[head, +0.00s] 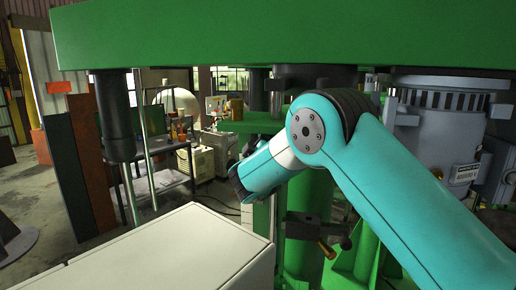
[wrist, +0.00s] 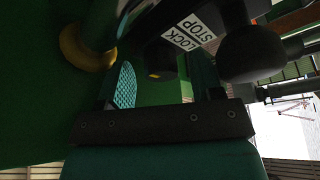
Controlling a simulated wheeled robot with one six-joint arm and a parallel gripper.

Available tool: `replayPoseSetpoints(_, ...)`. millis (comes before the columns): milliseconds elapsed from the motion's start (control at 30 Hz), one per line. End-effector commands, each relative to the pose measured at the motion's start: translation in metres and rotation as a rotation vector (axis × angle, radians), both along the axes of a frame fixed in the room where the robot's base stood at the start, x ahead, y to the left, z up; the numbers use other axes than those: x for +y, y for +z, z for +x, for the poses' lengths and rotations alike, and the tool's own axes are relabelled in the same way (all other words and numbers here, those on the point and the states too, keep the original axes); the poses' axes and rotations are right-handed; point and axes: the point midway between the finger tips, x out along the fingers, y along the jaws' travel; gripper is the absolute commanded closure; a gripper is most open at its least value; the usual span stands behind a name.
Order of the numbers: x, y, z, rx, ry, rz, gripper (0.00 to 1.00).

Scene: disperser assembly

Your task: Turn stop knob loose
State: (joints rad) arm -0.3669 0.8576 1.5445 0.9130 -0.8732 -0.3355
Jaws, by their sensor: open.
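In the wrist view my gripper (wrist: 164,82) is open, with its two fingers apart and nothing held between them. A white label reading LOCK and STOP (wrist: 190,32) sits on a dark fitting just beyond the fingers. A large round black knob (wrist: 255,52) stands to the right of the label, beyond and outside the right finger. A smaller dark part with a yellow spot (wrist: 157,60) lies ahead, between the fingers in the picture. I cannot tell which of these is the stop knob, or whether a finger touches anything. The head view does not clearly show my gripper.
A metal column with a yellow ring (wrist: 85,50) stands close to the left finger. In the head view a large green beam (head: 280,32) spans the top, and a green post (head: 305,205) stands behind my arm. A white cabinet top (head: 170,255) fills the lower left.

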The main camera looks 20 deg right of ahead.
Motion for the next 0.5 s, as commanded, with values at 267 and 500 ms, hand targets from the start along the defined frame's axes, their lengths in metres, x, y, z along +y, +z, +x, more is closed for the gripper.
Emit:
replayPoseSetpoints(267, 0.006, -0.013, -0.027, 0.001, 0.003, -0.001, 0.4)
replayPoseSetpoints(500, 0.016, -0.027, -0.077, 0.0, 0.004, -0.001, 0.4)
